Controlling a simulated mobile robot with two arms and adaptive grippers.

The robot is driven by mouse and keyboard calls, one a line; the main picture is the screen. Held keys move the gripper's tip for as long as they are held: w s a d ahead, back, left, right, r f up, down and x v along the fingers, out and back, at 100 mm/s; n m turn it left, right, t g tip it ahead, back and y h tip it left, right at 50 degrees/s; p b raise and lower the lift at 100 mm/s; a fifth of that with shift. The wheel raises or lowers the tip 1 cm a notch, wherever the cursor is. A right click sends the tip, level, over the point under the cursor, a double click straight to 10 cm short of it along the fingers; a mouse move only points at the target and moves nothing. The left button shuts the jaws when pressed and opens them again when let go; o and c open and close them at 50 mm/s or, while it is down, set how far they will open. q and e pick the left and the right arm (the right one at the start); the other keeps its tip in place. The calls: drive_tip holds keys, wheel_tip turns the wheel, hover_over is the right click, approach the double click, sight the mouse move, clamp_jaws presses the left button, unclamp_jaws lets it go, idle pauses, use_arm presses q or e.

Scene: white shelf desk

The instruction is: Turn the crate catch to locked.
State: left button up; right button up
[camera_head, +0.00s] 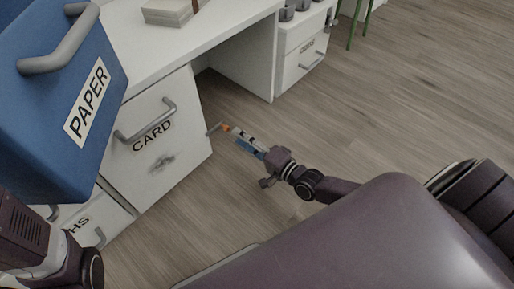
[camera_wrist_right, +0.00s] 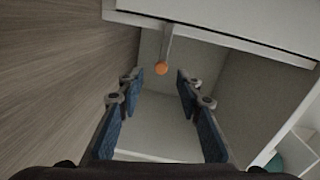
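The catch shows as a thin grey lever (camera_head: 214,128) with an orange knob (camera_head: 226,127), at the right edge of the white drawer unit. In the right wrist view the orange knob (camera_wrist_right: 161,68) hangs at the end of its grey rod (camera_wrist_right: 168,45). My right gripper (camera_head: 243,138) is close to the knob; its blue-padded fingers (camera_wrist_right: 159,88) are spread with nothing between them, and the knob appears ahead between the tips. I cannot tell whether the catch is locked. My left arm shows at the lower left, but its gripper is out of view.
A blue box (camera_head: 45,115) labelled PAPER, with a grey handle, fills the upper left. A drawer (camera_head: 180,150) labelled CARD is shut behind it. The white desk (camera_head: 190,45) extends back, with another drawer unit (camera_head: 303,62). The wooden floor (camera_head: 400,110) at right is clear.

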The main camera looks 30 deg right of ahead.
drive_tip(key=v, duration=0.7)
drive_tip(key=shift+s, duration=0.25)
drive_tip(key=shift+d, duration=0.1)
